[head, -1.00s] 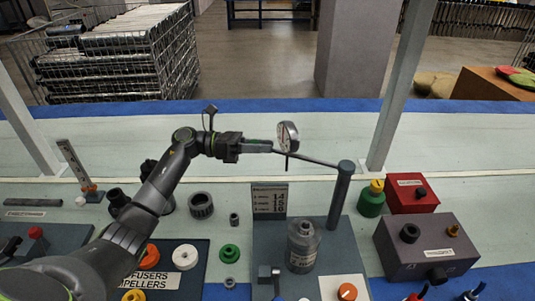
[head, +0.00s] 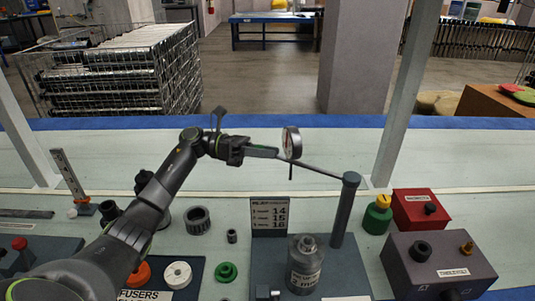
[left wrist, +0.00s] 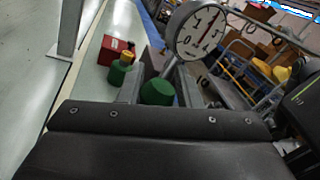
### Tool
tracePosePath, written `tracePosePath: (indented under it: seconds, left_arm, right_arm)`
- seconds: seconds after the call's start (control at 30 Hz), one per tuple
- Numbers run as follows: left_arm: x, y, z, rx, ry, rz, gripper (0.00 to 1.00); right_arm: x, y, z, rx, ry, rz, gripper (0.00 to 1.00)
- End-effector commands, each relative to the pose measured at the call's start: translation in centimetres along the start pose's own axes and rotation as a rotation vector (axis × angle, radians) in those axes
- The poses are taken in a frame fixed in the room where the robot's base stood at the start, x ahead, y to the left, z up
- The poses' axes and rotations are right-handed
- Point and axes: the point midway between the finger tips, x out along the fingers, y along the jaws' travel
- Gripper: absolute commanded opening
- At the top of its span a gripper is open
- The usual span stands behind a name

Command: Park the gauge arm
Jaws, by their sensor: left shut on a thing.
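The gauge arm (head: 322,168) is a thin dark rod reaching left from the top of a grey post (head: 343,212). A round white-faced dial gauge (head: 292,142) stands at its free end. My left gripper (head: 276,153) is shut on the gauge arm's free end, beside the dial, above the bench. In the left wrist view the dial (left wrist: 200,30) faces me with a red needle, beyond the dark gripper body. My right gripper is not in view.
To the right are a green container (head: 377,218), a red box (head: 420,209) and a grey box (head: 437,266). The strip behind is clear.

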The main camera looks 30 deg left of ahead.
Motion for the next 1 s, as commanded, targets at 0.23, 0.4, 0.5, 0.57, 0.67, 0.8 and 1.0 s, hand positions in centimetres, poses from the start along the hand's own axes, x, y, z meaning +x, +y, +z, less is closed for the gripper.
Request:
tracePosePath:
  seconds: [0.23, 0.4, 0.5, 0.57, 0.67, 0.8, 1.0]
  left_arm:
    - [-0.09, 0.29, 0.5, 0.007, -0.006, 0.015, 0.0]
    - [-0.08, 0.29, 0.53, 0.008, -0.006, 0.015, 0.0]
    - [-0.06, 0.27, 0.55, 0.009, -0.006, 0.014, 0.4]
    - [-0.05, 0.25, 0.51, 0.008, -0.006, 0.013, 0.47]
    - [-0.04, 0.22, 0.4, 0.006, -0.006, 0.011, 0.48]
    - [-0.04, 0.2, 0.29, 0.004, -0.005, 0.009, 0.48]
    - [-0.42, 0.21, 0.18, 0.003, -0.004, 0.009, 0.48]
  right_arm:
    - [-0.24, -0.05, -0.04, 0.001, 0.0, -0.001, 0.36]
    - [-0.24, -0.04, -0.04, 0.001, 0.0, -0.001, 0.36]
    - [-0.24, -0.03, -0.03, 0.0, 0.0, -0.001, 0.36]
    - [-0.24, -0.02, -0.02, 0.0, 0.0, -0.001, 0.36]
    - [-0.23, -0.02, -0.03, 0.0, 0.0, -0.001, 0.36]
    - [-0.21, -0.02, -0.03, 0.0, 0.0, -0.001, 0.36]
    - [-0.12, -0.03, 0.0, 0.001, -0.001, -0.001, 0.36]
